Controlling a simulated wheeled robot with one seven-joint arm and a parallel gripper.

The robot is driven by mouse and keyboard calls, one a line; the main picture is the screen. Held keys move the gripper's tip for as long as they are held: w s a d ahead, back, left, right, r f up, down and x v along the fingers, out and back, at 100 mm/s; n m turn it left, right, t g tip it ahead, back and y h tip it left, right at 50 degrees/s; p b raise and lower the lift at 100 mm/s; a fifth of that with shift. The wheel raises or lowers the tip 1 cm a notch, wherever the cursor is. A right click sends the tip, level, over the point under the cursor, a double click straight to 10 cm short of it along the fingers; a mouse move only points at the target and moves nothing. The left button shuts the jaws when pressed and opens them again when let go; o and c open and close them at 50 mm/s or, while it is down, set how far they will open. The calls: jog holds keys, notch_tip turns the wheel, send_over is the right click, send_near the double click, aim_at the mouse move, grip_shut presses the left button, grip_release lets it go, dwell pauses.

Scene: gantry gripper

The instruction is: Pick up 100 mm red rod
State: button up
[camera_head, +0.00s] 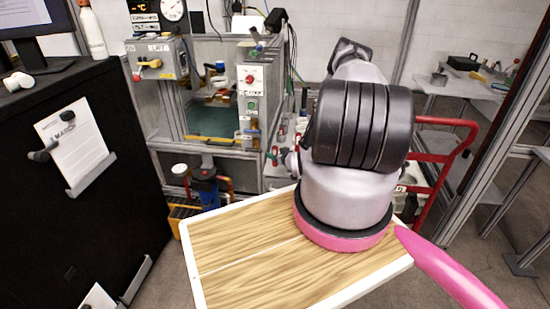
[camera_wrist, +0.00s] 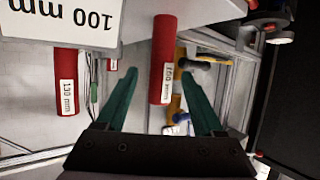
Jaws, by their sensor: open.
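In the wrist view, a red rod (camera_wrist: 164,50) with a white label hangs into the middle of the picture; its label is too small to read surely. A second red rod (camera_wrist: 66,65), labelled about 130 mm, is at the left. A white sign (camera_wrist: 65,18) reading 100 mm upside down is at the upper left. My gripper (camera_wrist: 158,70) is open, with two green fingers either side of the middle rod in the picture and not visibly touching it. Whether the rod is at fingertip depth cannot be told. In the head view my arm hides the gripper and rods.
A wood-topped board (camera_head: 235,255) with a white rim lies under my arm. A metal-framed test rig (camera_head: 215,95) stands behind it. A red-handled cart (camera_head: 440,160) is at the right, and a black cabinet (camera_head: 90,210) at the left. Yellow-handled tools (camera_wrist: 195,63) show beyond my fingers.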

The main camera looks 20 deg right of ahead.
jog(key=x, duration=0.5)
grip_shut()
jog(key=shift+r, duration=0.15)
